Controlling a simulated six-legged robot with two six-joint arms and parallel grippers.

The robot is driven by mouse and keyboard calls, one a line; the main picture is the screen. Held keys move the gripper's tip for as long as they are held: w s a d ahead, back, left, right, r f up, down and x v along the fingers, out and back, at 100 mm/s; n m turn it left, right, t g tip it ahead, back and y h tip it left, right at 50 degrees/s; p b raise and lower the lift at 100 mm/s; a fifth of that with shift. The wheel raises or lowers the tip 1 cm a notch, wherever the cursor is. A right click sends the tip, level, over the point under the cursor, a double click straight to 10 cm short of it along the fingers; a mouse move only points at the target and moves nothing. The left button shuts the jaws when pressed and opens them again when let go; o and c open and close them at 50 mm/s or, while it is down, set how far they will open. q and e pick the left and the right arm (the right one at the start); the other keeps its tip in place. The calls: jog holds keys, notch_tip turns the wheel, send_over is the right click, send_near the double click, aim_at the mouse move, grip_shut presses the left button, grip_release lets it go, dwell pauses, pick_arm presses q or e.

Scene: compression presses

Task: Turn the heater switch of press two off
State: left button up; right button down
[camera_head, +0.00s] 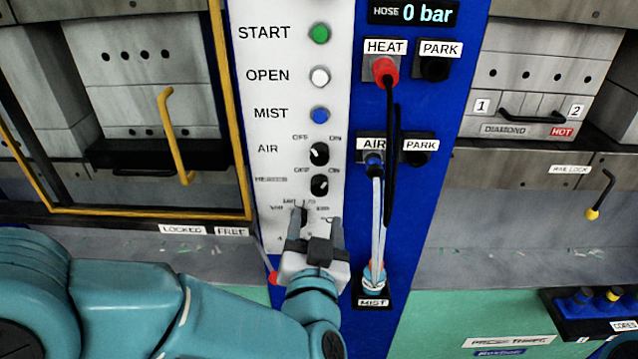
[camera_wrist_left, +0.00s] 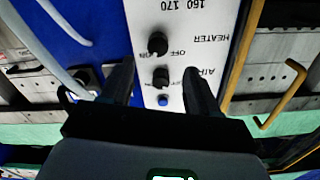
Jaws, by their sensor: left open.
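The heater switch (camera_head: 319,186) is a black rotary knob on the white control panel (camera_head: 270,95), below the air switch (camera_head: 319,153). Its pale mark seems to lean right, toward ON. In the upside-down wrist view the heater switch (camera_wrist_left: 158,43) sits above the air switch (camera_wrist_left: 161,77). My left gripper (camera_head: 319,222) is open and empty just below the heater switch in the head view, in front of the temperature dial (camera_head: 298,215), which is partly hidden. Its fingers are apart in the wrist view. No press number shows on the panel. My right gripper is not in view.
Start (camera_head: 319,33), open (camera_head: 319,76) and mist (camera_head: 319,115) buttons line the panel above. To the right, a red heat plug (camera_head: 385,70) and hanging hoses run close by. A yellow handle (camera_head: 175,135) sticks out at left. A red-tipped lever (camera_head: 273,278) is beside my gripper.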

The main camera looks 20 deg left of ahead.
aim_at(319, 192)
pick_arm(q)
jog(key=p+x, duration=0.1)
jog(key=x, duration=0.7)
jog(key=shift+w+a+p, duration=0.1)
jog(key=shift+w+p, duration=0.25)
jog(key=shift+p, duration=0.05)
jog(key=shift+w+f, duration=0.1)
jog(key=shift+w, duration=0.1)
jog(key=c, duration=1)
